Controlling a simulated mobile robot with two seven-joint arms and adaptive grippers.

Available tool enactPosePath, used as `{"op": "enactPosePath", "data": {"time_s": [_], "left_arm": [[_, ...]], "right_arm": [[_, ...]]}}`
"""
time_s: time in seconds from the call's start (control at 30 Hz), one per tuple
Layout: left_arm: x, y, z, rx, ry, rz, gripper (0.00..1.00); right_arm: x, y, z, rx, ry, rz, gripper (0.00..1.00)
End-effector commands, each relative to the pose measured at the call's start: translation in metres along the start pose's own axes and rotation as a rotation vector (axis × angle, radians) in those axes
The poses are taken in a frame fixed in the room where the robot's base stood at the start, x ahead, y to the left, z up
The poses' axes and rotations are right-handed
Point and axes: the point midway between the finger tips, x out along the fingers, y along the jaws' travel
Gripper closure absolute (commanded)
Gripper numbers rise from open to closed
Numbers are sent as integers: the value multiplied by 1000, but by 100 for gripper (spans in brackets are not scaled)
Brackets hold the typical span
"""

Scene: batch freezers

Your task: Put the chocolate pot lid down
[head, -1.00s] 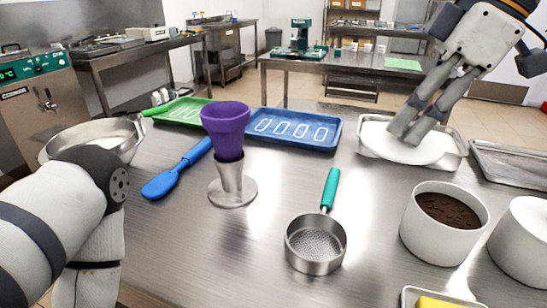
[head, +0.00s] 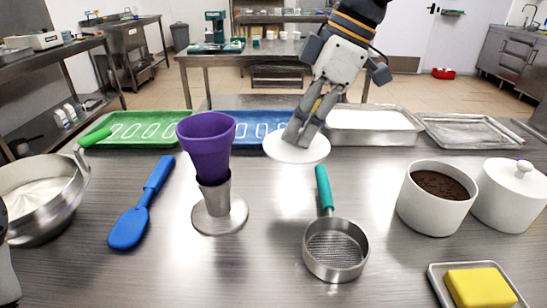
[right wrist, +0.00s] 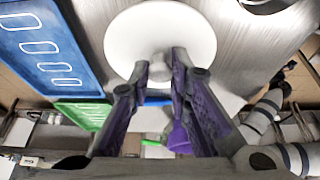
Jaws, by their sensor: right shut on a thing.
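My right gripper (head: 301,135) is shut on the knob of a round white lid (head: 313,152). The lid is near the back of the steel table, overlapping the right end of the blue tray in the head view. I cannot tell whether it touches the table. The right wrist view also shows the lid (right wrist: 160,30), with its knob between the fingertips (right wrist: 164,68). The open chocolate pot (head: 424,213), white with dark brown contents, stands at the right. My left gripper is out of view.
A lidded white pot (head: 512,205) stands beside the chocolate pot. A steel pan (head: 372,138) and blue tray (head: 250,147) are near the lid. A purple cup (head: 207,150) in a metal stand and a sieve (head: 337,265) stand in front. Bare table lies between lid and chocolate pot.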

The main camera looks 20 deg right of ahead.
Motion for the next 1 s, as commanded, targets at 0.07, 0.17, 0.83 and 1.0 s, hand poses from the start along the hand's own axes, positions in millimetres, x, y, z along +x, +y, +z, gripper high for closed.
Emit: {"op": "enactPosePath", "data": {"time_s": [0.07, 0.17, 0.83, 1.0], "left_arm": [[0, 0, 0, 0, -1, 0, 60], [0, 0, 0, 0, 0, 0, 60], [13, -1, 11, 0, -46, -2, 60], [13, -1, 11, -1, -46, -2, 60]], "right_arm": [[17, 23, -5, 3, -2, -4, 94], [42, 42, -4, 2, -2, -5, 94], [107, 71, 9, -2, 1, 2, 94], [111, 71, 11, -2, 0, 0, 80]]}}
